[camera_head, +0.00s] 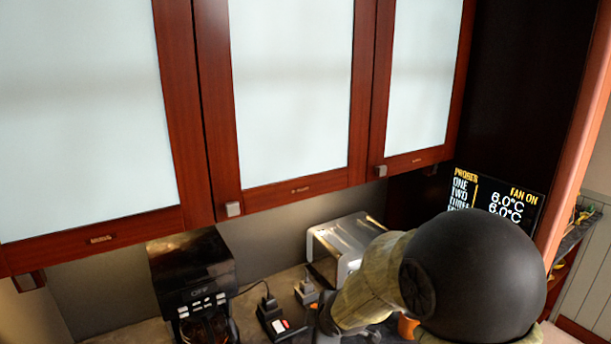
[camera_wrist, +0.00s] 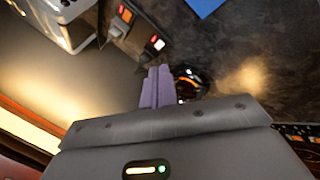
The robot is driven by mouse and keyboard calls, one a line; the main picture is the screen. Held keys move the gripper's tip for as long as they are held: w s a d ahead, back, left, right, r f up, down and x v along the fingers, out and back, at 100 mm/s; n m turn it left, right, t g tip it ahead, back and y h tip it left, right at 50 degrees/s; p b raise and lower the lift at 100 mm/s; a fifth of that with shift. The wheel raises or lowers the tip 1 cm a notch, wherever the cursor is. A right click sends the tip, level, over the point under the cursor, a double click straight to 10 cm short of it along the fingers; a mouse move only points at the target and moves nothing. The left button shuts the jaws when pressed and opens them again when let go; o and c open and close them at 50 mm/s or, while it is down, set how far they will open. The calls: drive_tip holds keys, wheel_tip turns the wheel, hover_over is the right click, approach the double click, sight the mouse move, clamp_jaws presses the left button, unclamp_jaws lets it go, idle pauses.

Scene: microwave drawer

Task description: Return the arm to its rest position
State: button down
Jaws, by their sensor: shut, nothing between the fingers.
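My gripper (camera_wrist: 157,86) shows in the wrist view with its two purple-grey fingers together and nothing between them. It points toward the dark countertop (camera_wrist: 235,50) and appears apart from the things on it. In the head view my arm reaches from the lower right over the counter, and its large dark joint covers part of the scene. The gripper's fingers cannot be made out in the head view.
A black coffee maker (camera_head: 192,275) stands at the left and a silver toaster (camera_head: 335,250) behind my arm. Wall cabinets with frosted doors (camera_head: 290,90) hang above. A black display (camera_head: 530,205) is partly hidden by my arm. Sockets with plugs (camera_head: 272,315) are on the counter.

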drive_tip(key=s+d+f+m+g+h, duration=0.1)
drive_tip(key=s+d+m+g, duration=0.3)
drive_tip(key=s+d+m, duration=0.8)
drive_tip(key=s+m+h+b, duration=0.1)
drive_tip(key=s+m, duration=0.3)
drive_tip(key=shift+s+d+f+m, duration=0.25)
drive_tip(key=shift+f+m, duration=0.05)
drive_tip(key=shift+f, duration=0.1)
